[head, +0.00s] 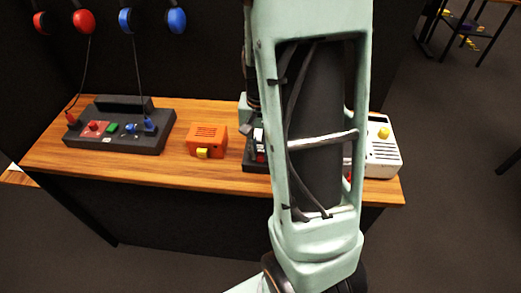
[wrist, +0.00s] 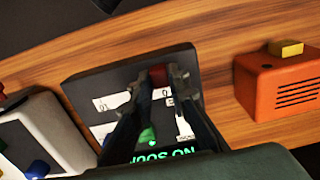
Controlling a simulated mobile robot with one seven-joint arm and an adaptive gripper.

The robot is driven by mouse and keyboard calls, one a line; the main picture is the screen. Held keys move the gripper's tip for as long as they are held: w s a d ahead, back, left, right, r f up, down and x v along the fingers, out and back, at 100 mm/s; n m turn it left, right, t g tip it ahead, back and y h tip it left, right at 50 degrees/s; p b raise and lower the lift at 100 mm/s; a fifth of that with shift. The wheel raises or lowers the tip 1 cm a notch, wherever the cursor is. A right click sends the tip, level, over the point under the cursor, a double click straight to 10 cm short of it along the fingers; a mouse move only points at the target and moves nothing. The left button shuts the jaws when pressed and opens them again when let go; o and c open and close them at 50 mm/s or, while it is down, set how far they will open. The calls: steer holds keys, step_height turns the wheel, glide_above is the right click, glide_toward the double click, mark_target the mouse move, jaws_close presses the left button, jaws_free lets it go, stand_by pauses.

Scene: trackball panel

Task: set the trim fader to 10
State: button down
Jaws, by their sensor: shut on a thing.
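The dark trackball panel (wrist: 82,84) lies on the wooden bench and fills the middle of the wrist view. It carries white scale strips, a green knob or ball (wrist: 147,137) and a green lit display (wrist: 150,157) whose text is upside down and partly covered. My gripper (wrist: 159,79) is shut on a red fader cap (wrist: 158,72) near the panel's upper edge in this view. The fingers cover much of the scales, so the fader's value cannot be read.
An orange box (head: 207,137) with a yellow button stands left of the panel on the bench (head: 140,172). A white box (head: 384,158) with a yellow knob stands to its right. A dark console (head: 118,140) with corded headsets above is farther left.

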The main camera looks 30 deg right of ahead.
steer(key=s+d, duration=0.1)
steer(key=d, duration=0.1)
steer(key=s+d+b, duration=0.1)
steer(key=s+d, duration=0.1)
steer(key=d, duration=0.1)
steer(key=s+d, duration=0.2)
steer(key=d, duration=0.1)
steer(key=shift+s+d+b, duration=0.2)
steer(key=shift+s+b, duration=0.05)
steer(key=shift+b, duration=0.05)
steer(key=c, duration=1.8)
jaws_free()
steer(key=shift+c, duration=0.2)
steer(key=shift+r, duration=0.1)
steer(key=shift+r, duration=0.25)
step_height(320, 180, up, 11)
steer(key=shift+r, duration=0.2)
